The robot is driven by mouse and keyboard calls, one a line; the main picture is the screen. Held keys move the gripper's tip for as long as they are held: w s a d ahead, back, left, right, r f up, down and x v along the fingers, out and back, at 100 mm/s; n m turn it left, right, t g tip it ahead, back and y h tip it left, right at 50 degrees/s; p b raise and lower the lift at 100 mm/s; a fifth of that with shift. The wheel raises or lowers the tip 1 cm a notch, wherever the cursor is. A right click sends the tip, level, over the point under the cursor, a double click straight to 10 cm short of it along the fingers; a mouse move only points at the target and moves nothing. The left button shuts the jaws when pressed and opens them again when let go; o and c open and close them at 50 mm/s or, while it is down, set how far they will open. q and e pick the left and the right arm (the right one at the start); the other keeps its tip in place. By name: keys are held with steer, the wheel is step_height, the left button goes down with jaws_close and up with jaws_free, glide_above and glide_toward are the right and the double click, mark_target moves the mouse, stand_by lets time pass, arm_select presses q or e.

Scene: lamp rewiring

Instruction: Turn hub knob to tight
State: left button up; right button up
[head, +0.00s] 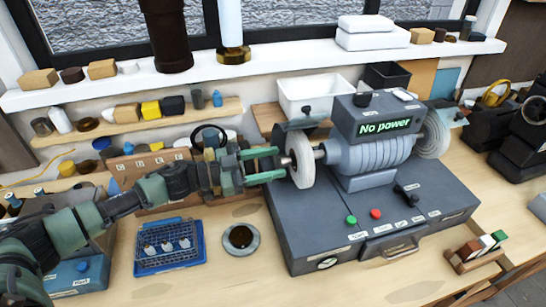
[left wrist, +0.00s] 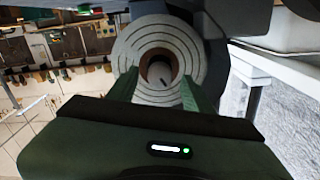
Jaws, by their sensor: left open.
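The grinder (head: 375,155) stands on a dark grey base, and its display reads "No power". Its pale left wheel (head: 301,158) faces my left gripper (head: 280,163). In the left wrist view the wheel (left wrist: 128,45) shows face-on with rings around a brown hub. The hub knob (left wrist: 160,72) looks like a dark round centre with a mark on it. My left gripper (left wrist: 159,88) is open, its green fingers on either side of the hub, close to the wheel face. I cannot tell whether they touch the knob. My right gripper is not in view.
The base carries a green button (head: 351,219), a red button (head: 376,213) and a black lever (head: 407,194). A blue tray (head: 170,265) and a round dish (head: 254,247) lie on the bench to the left. A white bin (head: 312,92) stands behind the wheel.

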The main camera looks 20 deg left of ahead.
arm_select(q)
steer(key=shift+w+d, duration=0.2)
steer(key=c, duration=0.9)
jaws_close()
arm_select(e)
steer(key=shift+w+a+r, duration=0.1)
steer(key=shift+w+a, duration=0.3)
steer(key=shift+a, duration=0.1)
